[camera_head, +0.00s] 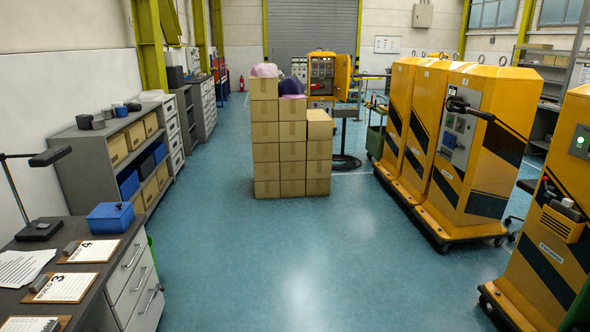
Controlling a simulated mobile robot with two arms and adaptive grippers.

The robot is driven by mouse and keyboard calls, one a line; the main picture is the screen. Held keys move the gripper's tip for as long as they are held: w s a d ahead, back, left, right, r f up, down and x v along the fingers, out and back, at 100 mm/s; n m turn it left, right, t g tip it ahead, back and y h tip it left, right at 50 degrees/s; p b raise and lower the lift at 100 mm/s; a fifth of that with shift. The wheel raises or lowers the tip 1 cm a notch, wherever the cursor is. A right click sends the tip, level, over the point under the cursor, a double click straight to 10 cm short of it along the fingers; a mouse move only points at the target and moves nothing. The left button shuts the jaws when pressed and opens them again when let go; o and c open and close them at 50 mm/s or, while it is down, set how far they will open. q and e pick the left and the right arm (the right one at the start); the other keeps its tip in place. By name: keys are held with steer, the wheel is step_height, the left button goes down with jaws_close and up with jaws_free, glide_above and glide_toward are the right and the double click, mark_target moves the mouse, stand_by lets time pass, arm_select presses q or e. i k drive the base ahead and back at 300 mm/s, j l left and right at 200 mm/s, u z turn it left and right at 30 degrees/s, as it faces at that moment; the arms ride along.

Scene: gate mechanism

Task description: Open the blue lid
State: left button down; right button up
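A small blue box with a blue lid (110,215) sits on the dark desk (60,232) at the left, near its far right corner. The lid looks shut, with a small dark spot on its top. What is inside is hidden. Neither of my grippers is in view.
Clipboards (92,251) lie on the desk, beside a dark lamp (50,156). Grey shelves (85,155) line the left wall. Stacked cardboard boxes (292,150) stand mid-room. Yellow cabinets (475,145) stand right. The blue floor (300,260) between is clear.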

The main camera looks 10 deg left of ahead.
mark_target(112, 209)
steer(key=i+j+u, duration=0.1)
steer(key=i+u, duration=0.3)
steer(key=i, duration=0.45)
steer(key=i+l+u, duration=0.2)
steer(key=i+u, duration=0.2)
steer(key=i, duration=0.45)
steer(key=i+u, duration=1)
steer(key=i+j+u, duration=0.25)
steer(key=i+u, duration=0.25)
steer(key=i, duration=0.25)
steer(key=i+j, duration=0.2)
